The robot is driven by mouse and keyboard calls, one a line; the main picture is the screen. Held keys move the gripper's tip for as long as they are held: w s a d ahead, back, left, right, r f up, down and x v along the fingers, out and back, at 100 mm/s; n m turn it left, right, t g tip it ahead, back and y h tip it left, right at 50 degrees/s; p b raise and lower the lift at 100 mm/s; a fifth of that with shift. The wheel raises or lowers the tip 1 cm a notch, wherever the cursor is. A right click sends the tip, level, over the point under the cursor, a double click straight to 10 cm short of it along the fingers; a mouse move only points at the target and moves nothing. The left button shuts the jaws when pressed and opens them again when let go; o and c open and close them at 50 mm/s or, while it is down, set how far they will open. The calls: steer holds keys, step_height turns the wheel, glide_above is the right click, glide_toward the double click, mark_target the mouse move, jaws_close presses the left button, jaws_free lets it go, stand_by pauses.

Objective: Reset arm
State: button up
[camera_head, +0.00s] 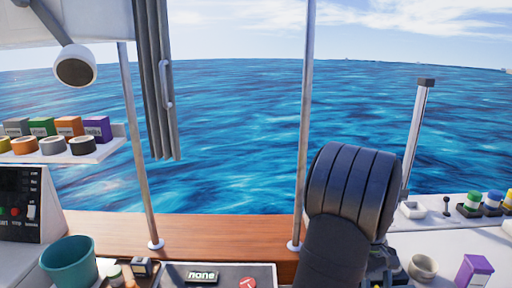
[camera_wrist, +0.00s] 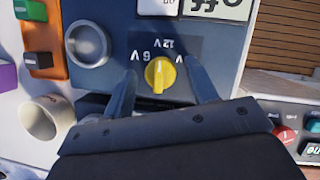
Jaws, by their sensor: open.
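In the wrist view my gripper (camera_wrist: 159,72) is open, with one finger on each side of a yellow knob (camera_wrist: 160,75). The knob sits on a dark blue panel (camera_wrist: 110,20) marked 6 V and 12 V, upside down in this view. I cannot tell whether the fingers touch the knob or the panel. Nothing shows held between them. In the head view my dark arm (camera_head: 345,200) stands up right of the middle and hides most of the panel and the gripper.
A white cup (camera_head: 423,267) and a purple box (camera_head: 473,270) stand to the right. A teal bucket (camera_head: 70,262) is at the far left. Two thin poles (camera_head: 303,130) rise from the wooden ledge (camera_head: 220,236). A grey lever post (camera_head: 416,135) stands behind my arm.

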steer(key=n+h, duration=0.1)
steer(key=n, duration=0.1)
steer(key=n+t, duration=0.1)
steer(key=n, duration=0.2)
steer(key=shift+s+a+h, duration=0.1)
steer(key=shift+h, duration=0.3)
